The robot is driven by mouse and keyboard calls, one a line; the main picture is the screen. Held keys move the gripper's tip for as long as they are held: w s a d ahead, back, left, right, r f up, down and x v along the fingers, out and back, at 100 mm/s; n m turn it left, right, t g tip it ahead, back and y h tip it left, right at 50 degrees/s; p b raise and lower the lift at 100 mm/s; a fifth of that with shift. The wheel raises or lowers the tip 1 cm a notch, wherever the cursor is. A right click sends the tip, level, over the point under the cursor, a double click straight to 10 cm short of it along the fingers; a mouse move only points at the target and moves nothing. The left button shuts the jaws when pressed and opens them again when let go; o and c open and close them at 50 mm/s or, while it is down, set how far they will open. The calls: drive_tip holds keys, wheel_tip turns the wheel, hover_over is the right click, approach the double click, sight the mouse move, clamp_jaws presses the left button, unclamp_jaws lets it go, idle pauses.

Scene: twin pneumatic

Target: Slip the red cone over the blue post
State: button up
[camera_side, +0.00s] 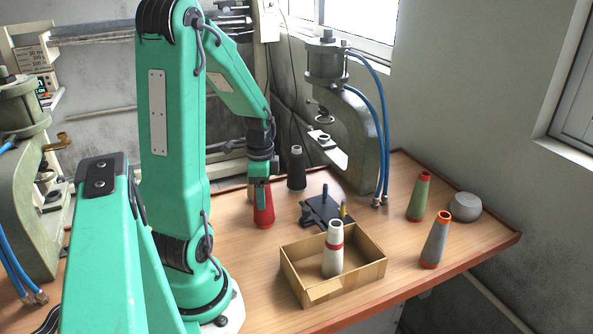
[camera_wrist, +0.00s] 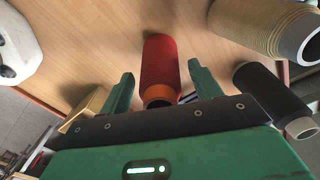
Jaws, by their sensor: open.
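The red cone (camera_side: 264,214) stands upright on the table below my gripper (camera_side: 262,190). In the wrist view the red cone (camera_wrist: 160,62) shows its orange narrow end toward me, between the two green fingers of my gripper (camera_wrist: 161,72). The fingers are open, with gaps showing on both sides of the cone. In the side view the cone's top is hidden by the fingers. The blue post (camera_side: 325,192) rises from a black stand (camera_side: 316,210) to the right of the cone. The post appears bare. A yellow post (camera_side: 343,209) stands on the same stand.
A cardboard box (camera_side: 364,277) in front holds a white cone with a red band (camera_side: 334,257). A black cone (camera_side: 296,170) stands behind. A green cone (camera_side: 419,197), a grey cone (camera_side: 436,243) and a grey dome (camera_side: 465,207) are at right. A press (camera_side: 365,135) stands behind the stand.

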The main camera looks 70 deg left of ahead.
idle(0.3)
drive_tip(key=c, duration=1.1)
drive_tip(key=shift+r, duration=0.2)
drive_tip(key=w+d+r, duration=0.3)
drive_tip(key=d+r, duration=0.7)
drive_tip(key=d, duration=0.1)
drive_tip(key=shift+r, duration=0.35)
drive_tip(key=shift+d, duration=0.1)
drive_tip(key=shift+w, duration=0.1)
